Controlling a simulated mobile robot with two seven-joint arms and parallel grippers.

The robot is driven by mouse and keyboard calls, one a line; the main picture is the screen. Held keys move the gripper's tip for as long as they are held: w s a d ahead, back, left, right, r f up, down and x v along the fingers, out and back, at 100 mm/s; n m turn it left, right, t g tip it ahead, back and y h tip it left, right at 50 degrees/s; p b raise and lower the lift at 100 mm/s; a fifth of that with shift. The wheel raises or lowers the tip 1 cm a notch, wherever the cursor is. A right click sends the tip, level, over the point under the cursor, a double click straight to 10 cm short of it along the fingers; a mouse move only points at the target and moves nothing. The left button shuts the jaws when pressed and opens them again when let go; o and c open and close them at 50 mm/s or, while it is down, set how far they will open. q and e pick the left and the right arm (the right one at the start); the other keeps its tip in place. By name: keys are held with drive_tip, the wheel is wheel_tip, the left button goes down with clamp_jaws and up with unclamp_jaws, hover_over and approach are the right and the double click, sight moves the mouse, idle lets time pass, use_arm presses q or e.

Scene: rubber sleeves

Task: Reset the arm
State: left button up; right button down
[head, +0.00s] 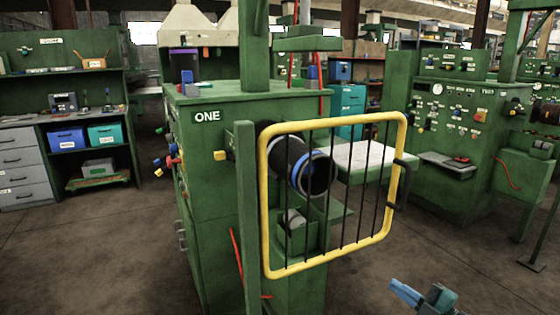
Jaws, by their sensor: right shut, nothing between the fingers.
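My right gripper (403,291) shows at the bottom right edge of the head view, low over the floor. Its blue fingers are together with nothing between them, and they point to the left. It is apart from the machine and its yellow-framed guard. Only the gripper's end shows; the rest of the right arm is out of the frame. My left gripper is not in view.
The green machine ONE (212,150) stands in the middle. Its yellow barred guard (265,215) is in front of a dark cylinder (318,175) with a blue ring. Another green machine (450,180) stands at right. Open floor (390,245) lies between them.

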drive_tip(key=s+a+f+m+h, duration=0.1)
drive_tip(key=s+a+f+m, duration=0.25)
drive_tip(key=s+a, duration=0.25)
drive_tip(key=s+a+f+m+h, duration=0.2)
drive_tip(key=s+a+m, duration=0.3)
drive_tip(key=s+a, duration=0.1)
use_arm(q)
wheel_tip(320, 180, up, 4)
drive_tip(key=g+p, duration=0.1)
drive_tip(key=p, duration=0.6)
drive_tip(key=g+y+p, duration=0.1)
drive_tip(key=p, duration=0.7)
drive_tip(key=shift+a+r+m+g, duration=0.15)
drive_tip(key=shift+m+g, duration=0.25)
use_arm(e)
drive_tip(key=s+a+r+m+g+h, duration=0.2)
drive_tip(key=s+r+m, duration=0.1)
drive_tip(key=s, duration=0.4)
drive_tip(key=s+a+r+m+g+h, duration=0.1)
drive_tip(key=s+r+m+g+h, duration=0.1)
drive_tip(key=s, duration=0.5)
drive_tip(key=shift+a+r+m+g, duration=0.35)
drive_tip(key=shift+r+m, duration=0.25)
drive_tip(key=shift+m, duration=0.55)
